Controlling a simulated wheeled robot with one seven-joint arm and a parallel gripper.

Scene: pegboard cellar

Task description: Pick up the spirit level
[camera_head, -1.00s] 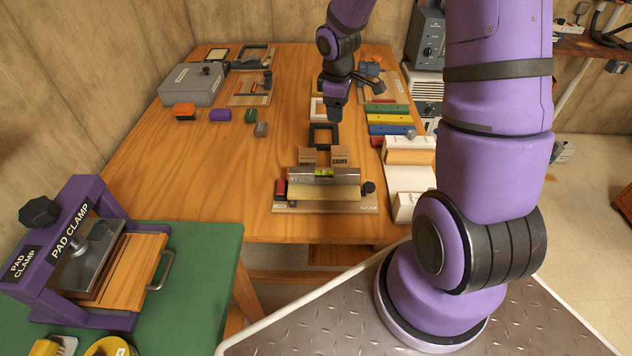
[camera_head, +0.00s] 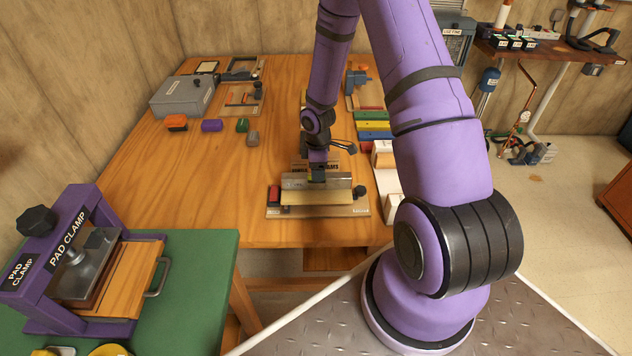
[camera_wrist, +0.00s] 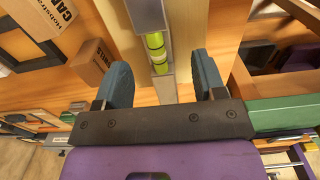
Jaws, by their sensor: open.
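The spirit level is a grey metal bar (camera_head: 338,181) with a green vial. In the head view it lies left to right on a wooden holder (camera_head: 300,212) near the table's front edge. My gripper (camera_head: 317,174) is over its middle and hides the vial there. In the wrist view the level (camera_wrist: 147,15) runs between my two open blue fingers (camera_wrist: 163,80), with its green vial just ahead of them. There is a gap on both sides, and nothing is gripped.
Small cardboard boxes stand just behind the level, one showing in the wrist view (camera_wrist: 98,65). A dark knob (camera_head: 361,192) and a red block (camera_head: 274,195) flank the holder. Coloured bars (camera_head: 374,125) lie behind on the right.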

